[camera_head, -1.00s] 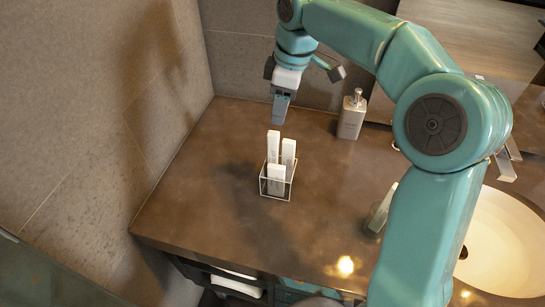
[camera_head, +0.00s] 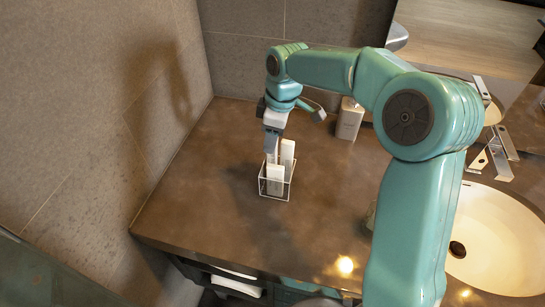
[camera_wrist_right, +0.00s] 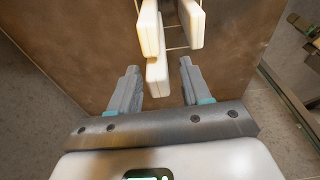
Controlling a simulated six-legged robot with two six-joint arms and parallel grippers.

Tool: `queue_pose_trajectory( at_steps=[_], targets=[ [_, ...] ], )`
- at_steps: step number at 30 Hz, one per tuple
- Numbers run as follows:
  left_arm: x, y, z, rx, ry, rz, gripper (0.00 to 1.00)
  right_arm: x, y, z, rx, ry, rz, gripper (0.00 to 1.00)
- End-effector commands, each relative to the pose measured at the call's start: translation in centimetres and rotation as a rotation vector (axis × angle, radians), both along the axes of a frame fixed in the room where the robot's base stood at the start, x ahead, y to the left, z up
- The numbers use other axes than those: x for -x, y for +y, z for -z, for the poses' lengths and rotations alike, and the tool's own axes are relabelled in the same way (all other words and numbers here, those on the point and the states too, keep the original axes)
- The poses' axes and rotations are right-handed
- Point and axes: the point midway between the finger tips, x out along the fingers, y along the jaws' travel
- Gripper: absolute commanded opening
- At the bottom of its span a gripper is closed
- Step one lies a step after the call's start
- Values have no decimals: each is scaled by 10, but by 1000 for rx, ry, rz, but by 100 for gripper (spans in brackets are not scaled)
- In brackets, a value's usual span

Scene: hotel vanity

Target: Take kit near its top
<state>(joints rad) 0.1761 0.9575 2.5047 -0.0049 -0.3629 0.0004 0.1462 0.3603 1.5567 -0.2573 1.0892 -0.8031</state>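Three slim white boxes, the kit among them, stand upright in a small wire holder (camera_head: 276,196) on the brown counter. The short front box (camera_head: 275,179) and the right box (camera_head: 288,150) show in the head view; my gripper mostly hides the tall back-left one. My right gripper (camera_head: 271,150) points down at the top of that box. In the right wrist view the two fingers (camera_wrist_right: 161,82) are apart, with the end of a white box (camera_wrist_right: 157,76) in the gap between them. I cannot tell if they touch it. My left gripper is not in view.
A grey soap dispenser (camera_head: 349,118) stands behind and to the right of the holder. A white sink (camera_head: 500,245) is at the right, partly behind my right arm. The wall is on the left. The counter (camera_head: 215,215) in front of the holder is clear.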

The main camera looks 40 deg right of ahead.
Motion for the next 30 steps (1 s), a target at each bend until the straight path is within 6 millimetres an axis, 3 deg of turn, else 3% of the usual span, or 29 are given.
queue_pose_trajectory(
  at_steps=[1,3,4,17,23,30],
  targets=[
    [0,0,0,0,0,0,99,0,0,0,0,0,0,29],
    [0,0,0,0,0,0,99,0,0,0,0,0,0,7],
    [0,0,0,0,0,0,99,0,0,0,0,0,0,0],
    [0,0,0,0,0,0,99,0,0,-8,0,-1,0,0],
    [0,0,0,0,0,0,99,-1,0,-38,1,-5,0,0],
    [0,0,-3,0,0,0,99,-1,0,-91,0,-5,-1,0]
  ],
)
